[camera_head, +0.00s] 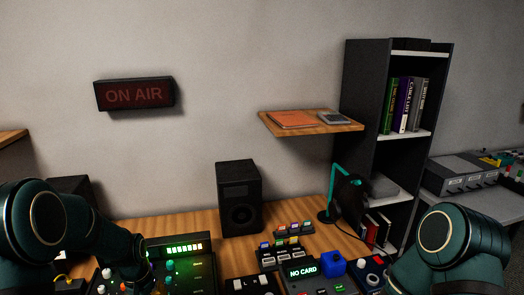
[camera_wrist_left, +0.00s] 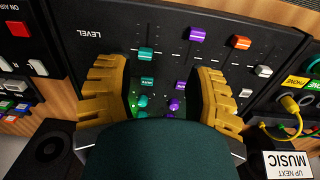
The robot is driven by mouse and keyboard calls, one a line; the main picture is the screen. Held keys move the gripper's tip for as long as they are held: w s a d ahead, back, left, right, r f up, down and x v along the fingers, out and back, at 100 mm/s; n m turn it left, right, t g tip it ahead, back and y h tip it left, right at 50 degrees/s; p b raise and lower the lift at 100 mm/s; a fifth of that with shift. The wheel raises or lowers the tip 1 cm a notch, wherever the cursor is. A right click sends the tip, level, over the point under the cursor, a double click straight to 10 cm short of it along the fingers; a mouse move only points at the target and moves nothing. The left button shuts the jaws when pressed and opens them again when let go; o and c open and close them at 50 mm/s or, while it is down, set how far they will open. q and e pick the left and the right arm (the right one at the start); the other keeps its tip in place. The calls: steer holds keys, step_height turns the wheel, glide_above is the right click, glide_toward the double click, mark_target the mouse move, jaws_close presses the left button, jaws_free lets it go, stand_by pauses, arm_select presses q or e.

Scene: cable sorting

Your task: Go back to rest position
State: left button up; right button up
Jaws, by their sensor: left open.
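My left gripper (camera_wrist_left: 160,95) shows in the left wrist view with its two tan ridged fingers spread apart and nothing between them. It is over a dark mixing panel (camera_wrist_left: 115,30) marked LEVEL, with coloured slider caps and knobs. A teal cap and a purple cap show in the gap between the fingers. I cannot tell whether the fingers touch the panel. In the head view my left arm comes in at the lower left beside the panel (camera_head: 205,270), and its gripper is not clearly visible. My right arm is at the lower right, with its gripper out of view.
A black speaker (camera_head: 240,198) stands on the wooden desk (camera_head: 150,224). A NO CARD unit (camera_head: 303,271) sits near the front. A headphone stand (camera_head: 331,195) and dark shelf unit (camera_head: 364,100) are at right. A yellow plug (camera_wrist_left: 290,104) with a cable is beside the panel.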

arm_select(q)
steer(key=shift+m+h, duration=0.4)
steer(key=shift+h, duration=0.5)
steer(key=s+d+f, duration=0.1)
steer(key=d+f, duration=0.2)
steer(key=s+d+f, duration=0.2)
steer(key=d+f, duration=0.1)
steer(key=s+d+f, duration=0.1)
steer(key=d+f, duration=0.2)
steer(key=shift+s+d+f, duration=0.2)
steer(key=shift+s+d, duration=0.05)
steer(key=shift+d, duration=0.15)
steer(key=s+d+f+t+h, duration=0.1)
steer(key=s+d+f, duration=0.2)
steer(key=s+d, duration=0.7)
steer(key=shift+s+d+f+h, duration=0.25)
steer(key=shift+s+d+h, duration=0.15)
steer(key=shift+s, duration=0.5)
arm_select(e)
steer(key=shift+w+f, duration=0.1)
steer(key=shift+w, duration=0.4)
